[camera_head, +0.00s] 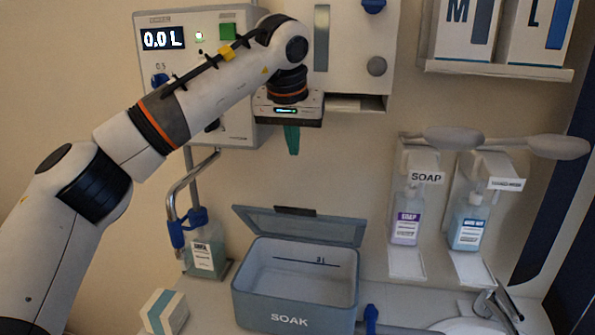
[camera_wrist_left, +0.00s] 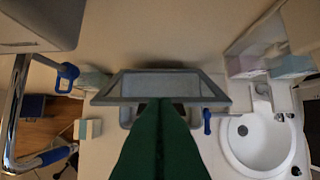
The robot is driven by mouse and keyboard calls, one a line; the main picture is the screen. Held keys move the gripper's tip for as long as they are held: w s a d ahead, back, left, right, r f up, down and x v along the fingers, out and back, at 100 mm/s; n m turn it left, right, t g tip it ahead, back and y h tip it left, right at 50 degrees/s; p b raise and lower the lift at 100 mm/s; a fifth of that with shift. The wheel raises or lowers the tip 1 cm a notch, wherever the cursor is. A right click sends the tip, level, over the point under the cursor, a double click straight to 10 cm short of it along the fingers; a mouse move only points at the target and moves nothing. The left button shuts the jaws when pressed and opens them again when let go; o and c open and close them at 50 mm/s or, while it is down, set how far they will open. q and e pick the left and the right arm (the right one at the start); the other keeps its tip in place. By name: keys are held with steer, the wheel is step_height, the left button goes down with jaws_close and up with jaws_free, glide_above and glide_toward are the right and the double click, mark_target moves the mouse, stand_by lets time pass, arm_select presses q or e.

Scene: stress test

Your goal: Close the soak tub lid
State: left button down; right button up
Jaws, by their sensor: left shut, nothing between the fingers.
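The soak tub (camera_head: 294,297) is a grey-blue box marked SOAK on the counter. Its lid (camera_head: 300,226) is hinged at the back and stands open, leaning back toward the wall. The tub inside is pale with a fill line and looks empty of objects. My left gripper (camera_head: 292,150) hangs above and behind the tub, pointing down, its green fingers shut and empty. In the left wrist view the green fingers (camera_wrist_left: 160,140) cover part of the tub, and the lid (camera_wrist_left: 160,84) shows beyond their tips. My right gripper is not in view.
A dosing unit (camera_head: 240,110) with a display hangs on the wall behind my left arm. A bent pipe and a bottle (camera_head: 205,245) stand left of the tub, a small box (camera_head: 165,312) at front left. Soap dispensers (camera_head: 407,215) and a sink (camera_wrist_left: 258,140) are to the right.

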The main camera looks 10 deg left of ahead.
arm_select(q)
steer(key=p, duration=0.3)
glide_above(296, 208)
steer(key=w, duration=0.4)
steer(key=f, duration=0.9)
steer(key=shift+s+a, duration=0.2)
steer(key=shift+s+d+f+p, duration=0.1)
steer(key=shift+s+f+p, duration=0.15)
steer(key=shift+s+f, duration=0.3)
steer(key=shift+s+f+p, duration=0.2)
steer(key=shift+s+f, duration=0.15)
steer(key=shift+s, duration=0.3)
steer(key=shift+s+f, duration=0.25)
steer(key=shift+s, duration=0.1)
steer(key=shift+f, duration=0.1)
